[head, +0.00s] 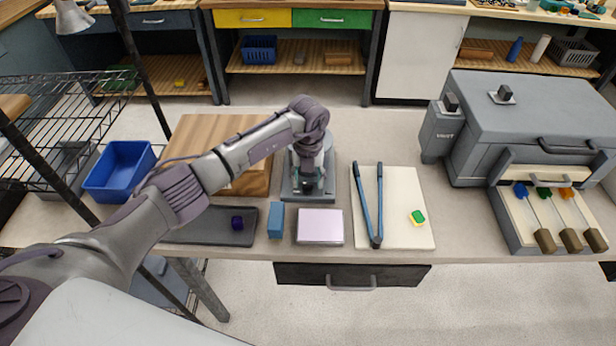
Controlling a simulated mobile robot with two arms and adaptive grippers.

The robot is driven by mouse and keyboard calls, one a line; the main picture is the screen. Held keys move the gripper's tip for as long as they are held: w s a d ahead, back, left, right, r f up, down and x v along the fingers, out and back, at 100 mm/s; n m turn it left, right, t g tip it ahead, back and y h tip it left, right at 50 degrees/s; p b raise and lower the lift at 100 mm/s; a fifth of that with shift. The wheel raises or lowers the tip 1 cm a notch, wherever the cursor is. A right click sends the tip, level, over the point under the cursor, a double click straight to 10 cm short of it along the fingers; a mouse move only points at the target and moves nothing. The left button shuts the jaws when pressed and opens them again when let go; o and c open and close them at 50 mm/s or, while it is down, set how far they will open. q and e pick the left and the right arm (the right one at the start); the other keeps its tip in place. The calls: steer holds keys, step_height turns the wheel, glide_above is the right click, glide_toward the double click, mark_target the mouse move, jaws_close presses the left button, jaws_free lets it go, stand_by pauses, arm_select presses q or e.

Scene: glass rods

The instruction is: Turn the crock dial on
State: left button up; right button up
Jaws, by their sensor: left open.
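A grey appliance (289,190) with a square base and a rounded body stands on the bench near the middle; it looks like the crock. My left gripper (308,185) points down over it, with the wrist straight above. The gripper is open, though its fingers are small and dark against the appliance. The gripper and wrist cover much of the appliance's front and top. I cannot make out the dial, nor whether the fingers touch it. My right gripper is not in view.
A wooden board (200,127) lies left of the appliance, partly behind my left arm. In front are a blue block (276,220) and a pale lilac pad (320,227). Blue-handled tongs (378,205) lie on a white board (405,190). A grey furnace (530,110) stands right.

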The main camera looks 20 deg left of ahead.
arm_select(q)
steer(key=shift+f, duration=0.15)
jaws_close()
